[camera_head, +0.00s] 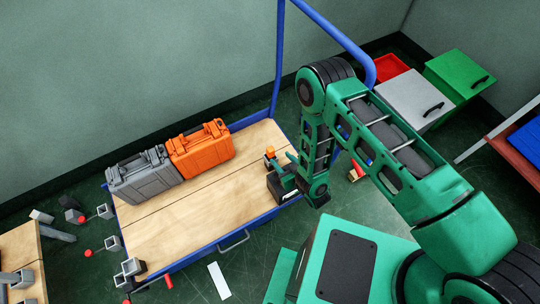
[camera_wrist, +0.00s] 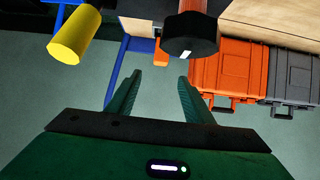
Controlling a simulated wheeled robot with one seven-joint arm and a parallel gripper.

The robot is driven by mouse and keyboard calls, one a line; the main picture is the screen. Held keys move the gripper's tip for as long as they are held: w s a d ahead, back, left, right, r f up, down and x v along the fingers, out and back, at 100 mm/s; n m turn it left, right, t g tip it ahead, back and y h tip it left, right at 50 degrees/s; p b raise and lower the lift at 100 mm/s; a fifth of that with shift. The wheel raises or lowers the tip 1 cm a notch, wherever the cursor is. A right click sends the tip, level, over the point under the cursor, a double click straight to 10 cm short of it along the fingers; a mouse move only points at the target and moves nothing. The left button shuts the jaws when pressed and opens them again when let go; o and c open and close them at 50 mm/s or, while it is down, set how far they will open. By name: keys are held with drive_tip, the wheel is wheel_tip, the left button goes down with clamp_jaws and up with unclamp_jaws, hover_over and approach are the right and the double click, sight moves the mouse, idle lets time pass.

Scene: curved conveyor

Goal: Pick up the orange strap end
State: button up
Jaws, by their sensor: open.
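A small orange piece (camera_head: 270,151), which looks like the orange strap end, shows near the right end of the wooden cart top, just beyond my gripper (camera_head: 283,164). In the wrist view, an orange piece (camera_wrist: 160,54) shows between and beyond the open fingertips of my gripper (camera_wrist: 160,76). It is partly hidden behind a black hexagonal end on a reddish-brown bar (camera_wrist: 191,38). My fingers are apart with nothing between them. I cannot tell the exact distance to the orange piece.
An orange case (camera_head: 201,148) and a grey case (camera_head: 143,178) stand on the wooden cart top (camera_head: 190,212). A blue frame (camera_head: 279,60) rises at the cart's back. A yellow cylinder (camera_wrist: 74,38) shows upper left in the wrist view. The cart's front middle is clear.

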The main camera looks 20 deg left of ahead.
sight(272, 152)
drive_tip(key=shift+s+d+f, duration=0.45)
drive_tip(key=shift+s+f, duration=0.15)
drive_tip(key=shift+f, duration=0.1)
drive_tip(key=x, duration=0.5)
drive_tip(key=shift+a+f, duration=0.1)
drive_tip(key=shift+a, duration=0.05)
drive_tip(key=shift+w+r+x, duration=0.1)
drive_tip(key=shift+r+x, duration=0.05)
drive_tip(key=shift+x, duration=0.75)
drive_tip(key=shift+w+r+x, duration=0.1)
drive_tip(key=shift+r+x, duration=0.05)
drive_tip(key=shift+x, duration=0.75)
drive_tip(key=shift+w+r+x, duration=0.1)
drive_tip(key=shift+x, duration=0.8)
drive_tip(key=shift+c, duration=0.4)
clamp_jaws()
